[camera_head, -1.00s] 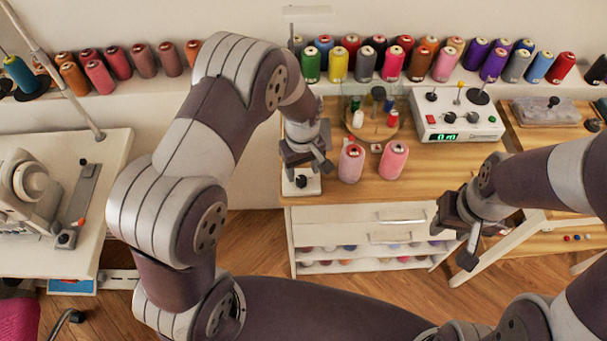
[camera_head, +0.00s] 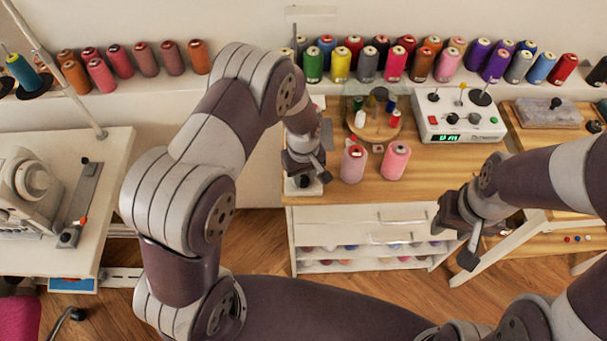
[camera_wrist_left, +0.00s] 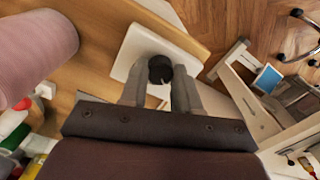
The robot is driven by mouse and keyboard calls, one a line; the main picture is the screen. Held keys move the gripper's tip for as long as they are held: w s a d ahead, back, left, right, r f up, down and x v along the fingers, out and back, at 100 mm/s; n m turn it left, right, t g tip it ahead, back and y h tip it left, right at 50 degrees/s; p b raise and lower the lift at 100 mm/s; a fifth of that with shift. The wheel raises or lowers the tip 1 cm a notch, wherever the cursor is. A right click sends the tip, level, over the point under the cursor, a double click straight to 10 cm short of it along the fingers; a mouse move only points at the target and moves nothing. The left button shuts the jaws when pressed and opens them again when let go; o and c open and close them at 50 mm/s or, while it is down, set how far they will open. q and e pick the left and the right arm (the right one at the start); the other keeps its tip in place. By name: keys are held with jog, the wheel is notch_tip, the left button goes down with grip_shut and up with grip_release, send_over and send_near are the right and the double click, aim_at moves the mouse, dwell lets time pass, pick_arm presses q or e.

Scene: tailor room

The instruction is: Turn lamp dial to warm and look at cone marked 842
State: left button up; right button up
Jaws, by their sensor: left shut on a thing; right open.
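The lamp dial is a dark round knob (camera_wrist_left: 160,69) on a white square base (camera_wrist_left: 137,49), at the left front corner of the wooden table. In the head view the white base (camera_head: 290,187) is partly hidden by my left gripper (camera_head: 309,178). My left gripper (camera_wrist_left: 160,95) is shut on the knob, one finger on each side. Two pink cones (camera_head: 353,164) (camera_head: 396,161) stand upright just right of it; one pink cone (camera_wrist_left: 35,50) looms close in the left wrist view. I cannot read any number on them. My right gripper (camera_head: 464,238) is open and empty.
A turntable with small spools (camera_head: 376,127) and a white box with a green display (camera_head: 455,121) stand behind the cones. Many thread cones line the back shelf. A white drawer unit (camera_head: 350,228) is below. A sewing machine (camera_head: 30,190) stands on the left table.

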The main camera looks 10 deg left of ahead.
aim_at(304, 179)
pick_arm(q)
jog(key=m, duration=0.5)
jog(key=shift+p, duration=0.3)
jog(key=m, duration=0.5)
jog(key=shift+m, duration=0.4)
jog(key=shift+w, duration=0.1)
jog(key=o, duration=1.1)
jog(key=shift+c, duration=0.2)
notch_tip(304, 179, up, 13)
jog(key=shift+f+b, duration=0.2)
jog(key=shift+b, duration=0.2)
